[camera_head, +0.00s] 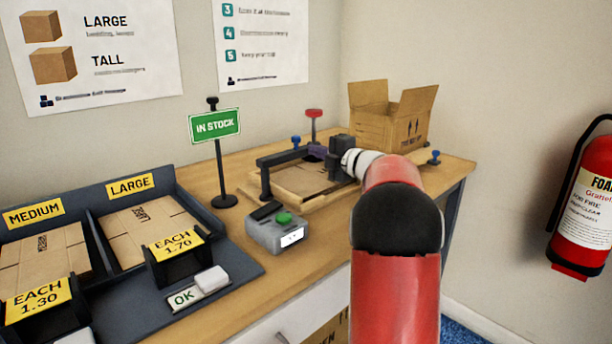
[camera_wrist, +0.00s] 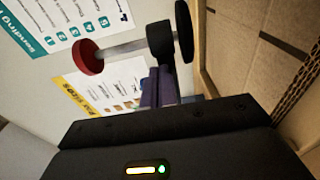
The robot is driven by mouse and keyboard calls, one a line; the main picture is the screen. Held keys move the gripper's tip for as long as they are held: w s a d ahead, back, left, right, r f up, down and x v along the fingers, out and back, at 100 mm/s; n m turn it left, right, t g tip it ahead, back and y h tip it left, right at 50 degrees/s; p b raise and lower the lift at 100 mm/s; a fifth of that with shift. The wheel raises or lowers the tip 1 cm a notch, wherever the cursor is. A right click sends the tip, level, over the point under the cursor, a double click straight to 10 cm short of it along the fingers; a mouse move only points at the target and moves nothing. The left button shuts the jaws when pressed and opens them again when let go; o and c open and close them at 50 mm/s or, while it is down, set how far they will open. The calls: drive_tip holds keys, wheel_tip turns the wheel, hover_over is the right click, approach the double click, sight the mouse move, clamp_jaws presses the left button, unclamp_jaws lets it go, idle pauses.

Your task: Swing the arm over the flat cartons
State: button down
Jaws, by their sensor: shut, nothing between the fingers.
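Flat brown cartons lie in a dark tray, in a medium bay (camera_head: 45,262) and a large bay (camera_head: 140,232). Another flat carton (camera_head: 305,182) lies on a wooden board on the bench, partly hidden by a black arm (camera_head: 285,157) that reaches across its back left from a post. My gripper (camera_head: 316,151) is shut at that black arm's far end, close by a red-topped upright (camera_head: 313,113). In the wrist view my purple fingers (camera_wrist: 150,90) are together beside a black hub on a grey rod with a red disc (camera_wrist: 88,57). Whether they touch the hub is unclear.
An open carton (camera_head: 388,120) stands at the bench's back right. A grey box with a green button (camera_head: 277,232) sits in front of the board. A green IN STOCK sign (camera_head: 214,126) stands on a post. A fire extinguisher (camera_head: 585,205) hangs on the right wall.

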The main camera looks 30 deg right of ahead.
drive_tip(key=shift+s, duration=0.2)
drive_tip(key=b+v, duration=0.1)
drive_tip(key=v, duration=0.6)
drive_tip(key=shift+s+d, duration=0.15)
